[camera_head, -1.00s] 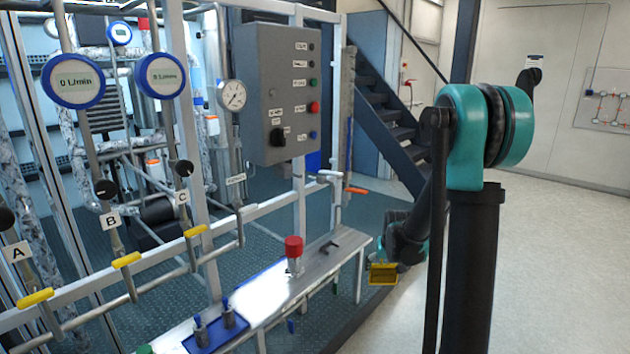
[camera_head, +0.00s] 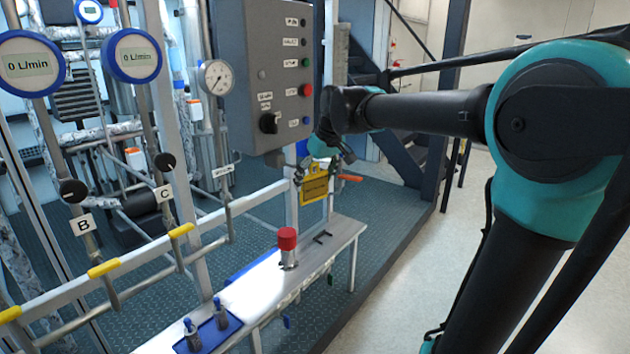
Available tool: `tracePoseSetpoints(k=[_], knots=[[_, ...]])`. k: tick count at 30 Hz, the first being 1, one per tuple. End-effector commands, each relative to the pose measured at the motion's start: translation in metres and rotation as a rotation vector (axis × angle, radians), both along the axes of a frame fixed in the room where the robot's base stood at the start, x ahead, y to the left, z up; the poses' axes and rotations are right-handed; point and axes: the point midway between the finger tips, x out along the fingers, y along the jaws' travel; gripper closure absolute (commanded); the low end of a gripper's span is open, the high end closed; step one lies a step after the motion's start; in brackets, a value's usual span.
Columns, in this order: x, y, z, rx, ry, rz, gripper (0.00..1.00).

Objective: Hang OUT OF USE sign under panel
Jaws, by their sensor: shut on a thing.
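The yellow sign (camera_head: 315,187) hangs from my gripper (camera_head: 318,164), which is shut on its upper part. Dark lettering on the sign is too small to read. The grey control panel (camera_head: 262,75) with several buttons and a black knob stands to the left of and above the sign. The sign is below the level of the panel's bottom edge and a little to its right in the picture. Whether it touches the frame post behind it cannot be told. My arm reaches in from the right, and its wrist partly covers the gripper fingers.
A metal bench (camera_head: 335,240) with a red-capped fitting (camera_head: 287,240) stands below the sign. An orange-handled valve (camera_head: 350,178) is just right of it. A pressure gauge (camera_head: 217,78) and pipes with yellow handles lie left. Open floor is at the right.

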Motion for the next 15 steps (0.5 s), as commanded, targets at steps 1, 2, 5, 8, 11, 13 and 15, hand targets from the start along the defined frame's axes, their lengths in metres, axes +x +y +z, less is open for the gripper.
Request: tracePoseSetpoints(k=[1,2,5,8,11,13,15], knots=[[0.000,0.001,0.001,0.000,0.000,0.002,0.43],[0.001,0.002,0.000,0.000,0.000,0.002,0.43],[0.004,0.005,0.000,-0.001,0.000,0.002,0.43],[0.007,0.009,-0.001,-0.001,0.000,0.002,0.43],[0.010,0.014,-0.001,-0.001,0.000,0.002,0.43],[0.013,0.016,-0.002,0.000,0.000,0.001,0.43],[0.015,0.019,-0.002,-0.001,-0.001,0.001,0.43]])
